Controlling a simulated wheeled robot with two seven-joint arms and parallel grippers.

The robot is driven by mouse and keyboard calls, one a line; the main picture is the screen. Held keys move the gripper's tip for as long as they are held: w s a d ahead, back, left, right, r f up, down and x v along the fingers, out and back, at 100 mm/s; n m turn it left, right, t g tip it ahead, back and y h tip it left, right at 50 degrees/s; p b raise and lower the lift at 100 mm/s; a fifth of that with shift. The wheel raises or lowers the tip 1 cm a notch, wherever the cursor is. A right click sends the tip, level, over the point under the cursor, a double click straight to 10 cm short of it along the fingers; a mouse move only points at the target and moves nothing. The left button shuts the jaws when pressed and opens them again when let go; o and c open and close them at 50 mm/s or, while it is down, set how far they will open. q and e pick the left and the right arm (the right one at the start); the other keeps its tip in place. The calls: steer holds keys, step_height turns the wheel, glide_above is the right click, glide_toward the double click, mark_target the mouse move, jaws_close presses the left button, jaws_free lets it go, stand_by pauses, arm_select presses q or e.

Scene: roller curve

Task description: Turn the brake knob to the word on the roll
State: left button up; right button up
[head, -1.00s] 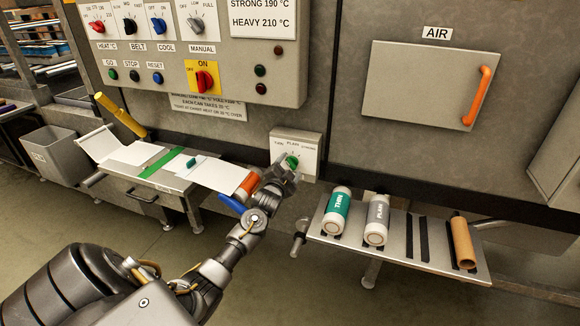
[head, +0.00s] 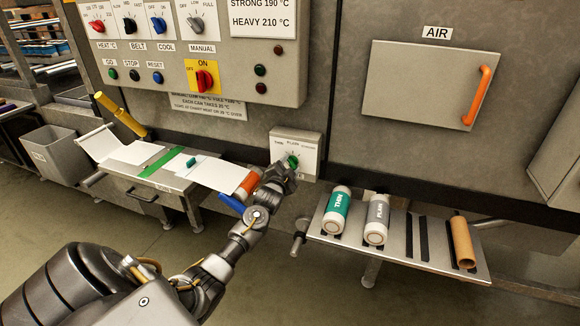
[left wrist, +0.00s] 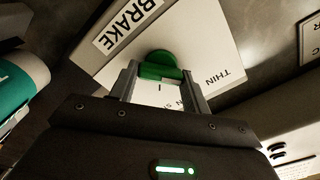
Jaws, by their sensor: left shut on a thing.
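The green brake knob (head: 293,161) sits on a pale plate (head: 308,147) on the machine front. The plate reads THIN, PLAIN and a third word too small to read. In the left wrist view the knob (left wrist: 160,66) is between the fingertips of my left gripper (left wrist: 160,74), near the BRAKE label (left wrist: 127,25). In the head view my left gripper (head: 281,174) is shut on the knob and partly hides it. I cannot tell exactly where the knob points. A roll with an orange end (head: 249,184) is at the web; I read no word on it. My right gripper is not visible.
A rack (head: 400,246) at right holds a teal THIN roll (head: 336,210), a grey PLAIN roll (head: 377,218) and a bare cardboard core (head: 463,243). A control panel (head: 275,45) hangs above. A blue handle (head: 231,203) lies close beside my left arm.

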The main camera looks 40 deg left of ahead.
arm_select(q)
steer(key=shift+m+p, duration=0.35)
steer(key=shift+m, duration=1.15)
steer(key=m+p, duration=0.2)
steer(key=m, duration=0.6)
steer(key=m+p, duration=0.1)
steer(key=m, duration=0.1)
steer(key=m+p, duration=0.1)
steer(key=m, duration=0.1)
steer(key=shift+f+m, duration=0.25)
steer(key=shift+m, duration=0.05)
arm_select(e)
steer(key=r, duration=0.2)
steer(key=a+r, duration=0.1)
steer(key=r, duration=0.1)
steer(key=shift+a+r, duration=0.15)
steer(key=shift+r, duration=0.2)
arm_select(q)
steer(key=shift+o, duration=0.2)
steer(key=o, duration=1)
steer(key=shift+c, duration=0.2)
